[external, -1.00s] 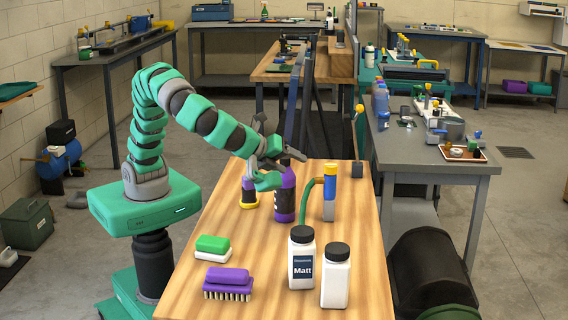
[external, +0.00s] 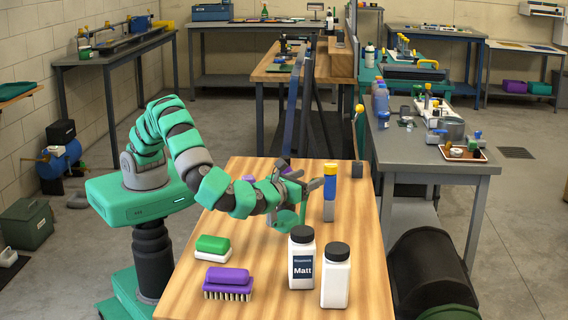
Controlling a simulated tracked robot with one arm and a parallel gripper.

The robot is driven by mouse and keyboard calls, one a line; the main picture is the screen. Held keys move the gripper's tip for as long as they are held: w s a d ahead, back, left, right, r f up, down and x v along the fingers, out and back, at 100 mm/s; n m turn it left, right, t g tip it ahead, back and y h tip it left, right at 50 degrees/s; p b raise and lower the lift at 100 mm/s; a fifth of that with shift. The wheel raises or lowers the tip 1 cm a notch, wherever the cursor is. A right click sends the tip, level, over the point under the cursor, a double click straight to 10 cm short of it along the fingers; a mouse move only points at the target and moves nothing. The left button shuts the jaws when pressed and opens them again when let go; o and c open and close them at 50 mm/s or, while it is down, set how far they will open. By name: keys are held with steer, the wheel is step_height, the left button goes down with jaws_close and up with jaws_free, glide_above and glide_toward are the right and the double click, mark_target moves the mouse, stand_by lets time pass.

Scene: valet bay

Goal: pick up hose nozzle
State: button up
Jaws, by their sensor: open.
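The likely hose nozzle (external: 329,195) stands upright on the wooden table, with a yellow top, a blue band and a grey lower body. A thin green piece (external: 303,212), probably its curved hose, shows just left of it, mostly hidden by my gripper. My gripper (external: 311,196) is open, just left of the nozzle, its fingers pointing toward it. Whether a finger touches the nozzle, I cannot tell.
Two white bottles with dark caps, one labelled (external: 302,262) and one plain (external: 336,278), stand in front. A purple brush (external: 228,283) and a green-and-white sponge (external: 212,246) lie front left. Purple containers (external: 288,172) are mostly hidden behind my arm.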

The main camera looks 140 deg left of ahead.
mark_target(326, 170)
steer(key=a, duration=0.3)
steer(key=a+b, duration=0.1)
steer(key=a, duration=0.1)
steer(key=shift+s+a, duration=0.25)
steer(key=shift+a, duration=0.1)
steer(key=shift+s+a+f+b, duration=0.15)
steer(key=shift+a+b, duration=0.2)
steer(key=shift+a, duration=0.5)
steer(key=shift+s+a+b, duration=0.15)
steer(key=shift+a+b, duration=0.2)
steer(key=shift+a, duration=0.55)
steer(key=shift+s+a+f+b, duration=0.15)
steer(key=shift+a+b, duration=0.2)
steer(key=shift+a, duration=0.5)
steer(key=shift+r, duration=0.1)
jaws_close()
